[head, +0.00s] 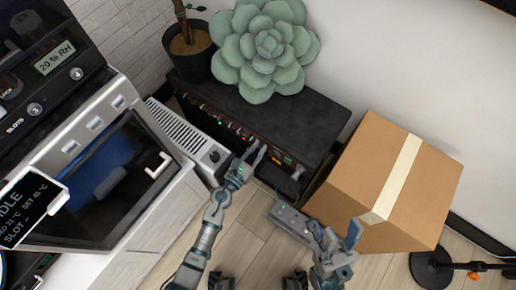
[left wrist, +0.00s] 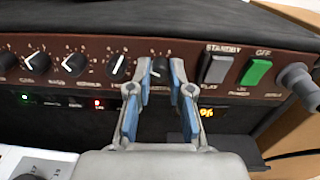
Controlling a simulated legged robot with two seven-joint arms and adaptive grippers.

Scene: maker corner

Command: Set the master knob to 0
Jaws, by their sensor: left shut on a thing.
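A black amplifier (head: 300,125) with a dark red front panel stands by the wall in the head view. In the left wrist view, the master knob (left wrist: 159,72) is a small dark knob right of several similar knobs with white pointers. My left gripper (head: 254,155) reaches its front panel. In the left wrist view, its two blue-lined fingers (left wrist: 161,68) are on both sides of the master knob and shut on it. They hide part of its scale and label, and its exact setting is unclear. My right gripper (head: 335,232) is open and empty, left of the cardboard box.
Right of the knob are a grey standby switch (left wrist: 217,68), a green power switch (left wrist: 256,72) and a plugged-in jack (left wrist: 300,86). A cardboard box (head: 425,180) stands right of the amplifier. A succulent (head: 265,45) rests on top. A white-framed machine (head: 165,215) is at left.

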